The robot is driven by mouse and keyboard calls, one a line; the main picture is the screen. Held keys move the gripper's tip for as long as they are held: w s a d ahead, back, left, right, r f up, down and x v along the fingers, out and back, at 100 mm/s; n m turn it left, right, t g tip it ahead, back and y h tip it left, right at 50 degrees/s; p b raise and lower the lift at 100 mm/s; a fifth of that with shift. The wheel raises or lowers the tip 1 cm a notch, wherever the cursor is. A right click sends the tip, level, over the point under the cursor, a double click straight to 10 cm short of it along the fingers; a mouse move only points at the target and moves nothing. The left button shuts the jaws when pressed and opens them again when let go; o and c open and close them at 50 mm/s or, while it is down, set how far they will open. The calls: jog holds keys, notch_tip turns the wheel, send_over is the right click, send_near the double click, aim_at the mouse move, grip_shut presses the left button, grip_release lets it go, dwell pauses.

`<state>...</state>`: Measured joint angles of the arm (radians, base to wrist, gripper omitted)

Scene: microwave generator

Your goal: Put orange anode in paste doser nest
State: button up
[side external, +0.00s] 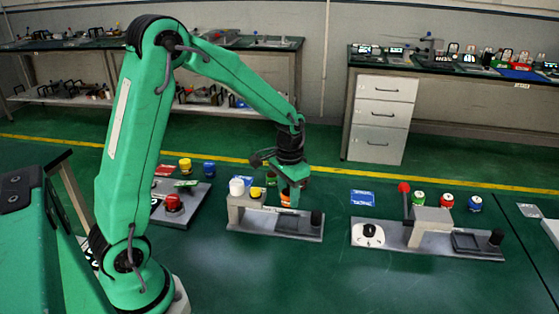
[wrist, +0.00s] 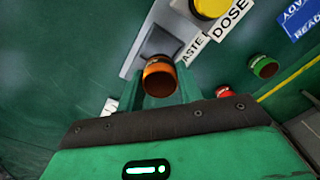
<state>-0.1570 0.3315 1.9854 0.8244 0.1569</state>
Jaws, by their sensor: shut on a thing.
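My gripper (side external: 292,196) is shut on the orange anode (wrist: 158,80), a short orange cylinder with a dark open end. In the side view the anode (side external: 285,199) shows only partly, behind and beside my fingers. My gripper holds it over the paste doser (side external: 253,221), a grey base with a raised block topped by white and yellow parts. In the wrist view a dark square recess (wrist: 162,43), which looks like the nest, lies just beyond the anode. The "PASTE DOSE" label (wrist: 230,19) is partly cut off. I cannot tell whether the anode touches the base.
A black knob (side external: 316,218) stands at the right end of the doser base. A station with a red button (side external: 173,202) is at left. Another station with a red-tipped lever (side external: 404,188) is at right, with green, red and blue cylinders behind it. Green surface lies clear between stations.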

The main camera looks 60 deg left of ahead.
send_over(287, 223)
jog(key=shift+w+f, duration=0.15)
jog(key=shift+f, duration=2.5)
jog(key=shift+f, duration=1.15)
jog(key=o, duration=1)
jog(key=shift+o, duration=1)
jog(key=shift+r, duration=0.8)
notch_tip(287, 223, up, 6)
jog(key=shift+r, duration=0.7)
jog(key=shift+r, duration=0.1)
